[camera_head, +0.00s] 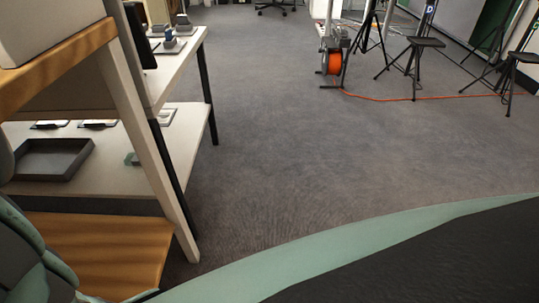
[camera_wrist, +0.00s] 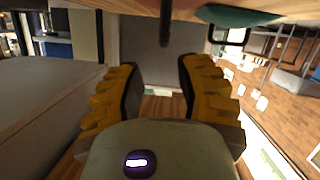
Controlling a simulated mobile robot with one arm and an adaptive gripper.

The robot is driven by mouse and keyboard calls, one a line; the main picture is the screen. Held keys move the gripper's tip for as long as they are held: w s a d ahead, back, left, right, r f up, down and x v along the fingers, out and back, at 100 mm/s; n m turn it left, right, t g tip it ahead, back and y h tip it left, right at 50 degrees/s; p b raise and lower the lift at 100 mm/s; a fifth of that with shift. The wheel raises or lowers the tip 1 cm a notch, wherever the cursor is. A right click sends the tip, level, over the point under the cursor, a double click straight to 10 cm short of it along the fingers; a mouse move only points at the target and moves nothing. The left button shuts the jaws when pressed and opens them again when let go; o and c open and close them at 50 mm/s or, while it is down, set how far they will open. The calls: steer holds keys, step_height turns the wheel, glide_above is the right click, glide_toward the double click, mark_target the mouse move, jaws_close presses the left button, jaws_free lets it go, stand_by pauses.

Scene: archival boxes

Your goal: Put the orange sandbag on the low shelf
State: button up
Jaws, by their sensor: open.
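My gripper (camera_wrist: 158,80) shows in the wrist view with its two ridged yellow fingers spread apart and nothing between them. I see no orange sandbag that I can make out in either view. In the head view a low wooden shelf board (camera_head: 95,250) is at the lower left, under a higher wooden board (camera_head: 60,55) of the same rack. Its top looks bare where it shows. My gripper is not clearly seen in the head view, so its place relative to this shelf cannot be told there.
A white table with a lower shelf (camera_head: 120,180) stands beyond the rack; a dark tray (camera_head: 50,160) lies on that shelf. Tripods (camera_head: 415,60), an orange cable reel (camera_head: 332,62) and its cable on the floor are at the back right. The grey carpet (camera_head: 290,150) between is clear.

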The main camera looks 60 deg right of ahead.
steer(key=p+v, duration=0.2)
steer(key=v, duration=0.3)
steer(key=shift+d, duration=0.1)
steer(key=shift+r, duration=0.15)
stand_by(0.3)
